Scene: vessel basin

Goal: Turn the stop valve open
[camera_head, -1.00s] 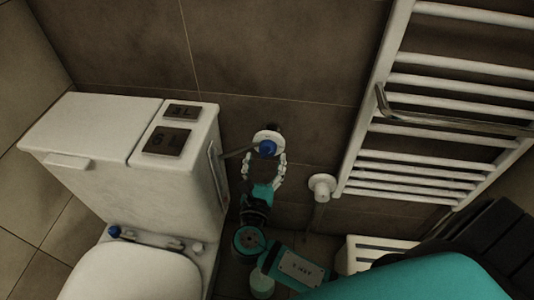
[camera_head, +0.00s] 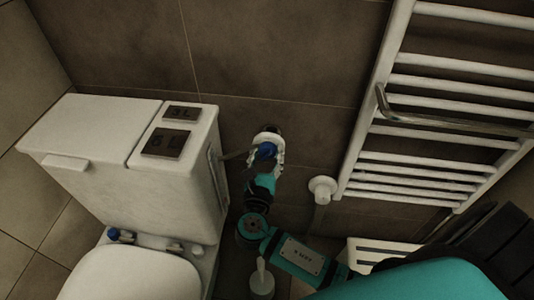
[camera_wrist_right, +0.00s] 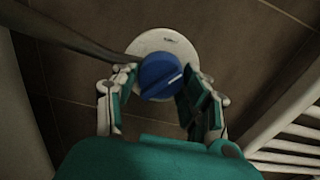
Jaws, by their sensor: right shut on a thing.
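The stop valve has a blue knob (camera_head: 266,150) on a round white wall plate (camera_wrist_right: 168,43), on the brown tiled wall just right of the toilet cistern. In the right wrist view the blue knob (camera_wrist_right: 160,76) shows a pale line slanting up to the right. My right gripper (camera_head: 266,152) is at the valve, its two fingers on either side of the knob and shut on it. In the right wrist view the gripper (camera_wrist_right: 158,84) has one finger left and one right of the knob. My left gripper is not in view.
The white toilet cistern (camera_head: 95,150) stands close on the left of the valve. A white towel radiator (camera_head: 440,120) with a white radiator valve (camera_head: 322,188) is on the right. A pipe (camera_wrist_right: 80,38) runs left from the stop valve.

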